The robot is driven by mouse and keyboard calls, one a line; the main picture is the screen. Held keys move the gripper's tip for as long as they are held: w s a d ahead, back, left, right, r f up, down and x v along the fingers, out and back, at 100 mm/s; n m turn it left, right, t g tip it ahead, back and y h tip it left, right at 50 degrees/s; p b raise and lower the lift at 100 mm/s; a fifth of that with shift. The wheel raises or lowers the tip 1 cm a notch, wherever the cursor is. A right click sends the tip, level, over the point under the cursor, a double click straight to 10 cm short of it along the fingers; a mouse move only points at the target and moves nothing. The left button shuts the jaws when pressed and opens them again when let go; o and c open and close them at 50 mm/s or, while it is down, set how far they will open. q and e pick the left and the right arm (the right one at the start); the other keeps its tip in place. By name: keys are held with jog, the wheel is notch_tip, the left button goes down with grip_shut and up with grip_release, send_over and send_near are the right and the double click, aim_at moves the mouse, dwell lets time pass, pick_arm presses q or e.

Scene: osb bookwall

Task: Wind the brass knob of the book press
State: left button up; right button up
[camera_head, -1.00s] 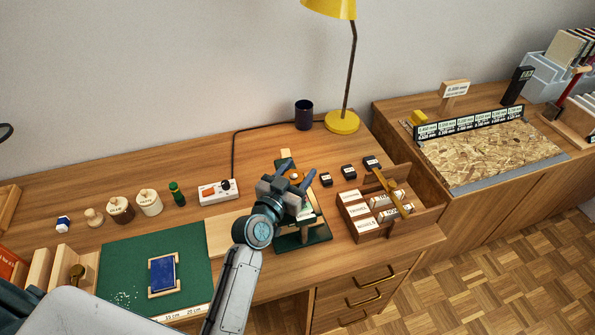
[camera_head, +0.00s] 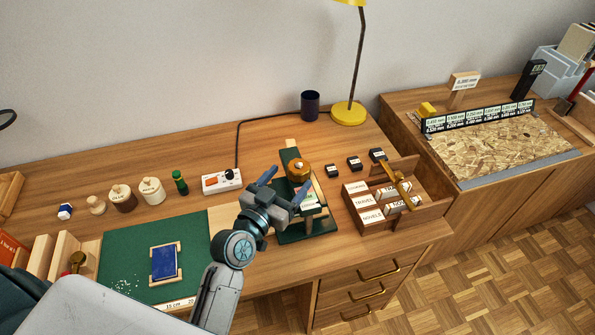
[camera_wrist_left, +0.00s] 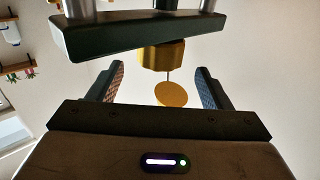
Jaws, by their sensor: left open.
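The book press (camera_head: 294,226) is dark green and stands on the desk, right of the cutting mat. Its brass knob (camera_head: 299,170) is on top of the press. It also shows in the left wrist view (camera_wrist_left: 161,56), under a dark bar of the press and above the space between my fingers. My left gripper (camera_head: 285,184) is open, with its two blue fingers just left of and in front of the knob, apart from it. The gripper and wrist hide part of the press. My right gripper is not in view.
A wooden tray of labelled cards (camera_head: 362,218) stands close right of the press. A white switch box (camera_head: 221,181) lies to the left. The yellow lamp (camera_head: 348,113) and a dark cup (camera_head: 310,105) stand behind. The green mat (camera_head: 125,247) holds a blue book (camera_head: 164,263).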

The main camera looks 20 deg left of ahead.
pick_arm(q)
jog(key=v, duration=0.3)
jog(key=shift+s+b, duration=0.25)
jog(key=shift+b, duration=0.05)
dwell(0.3)
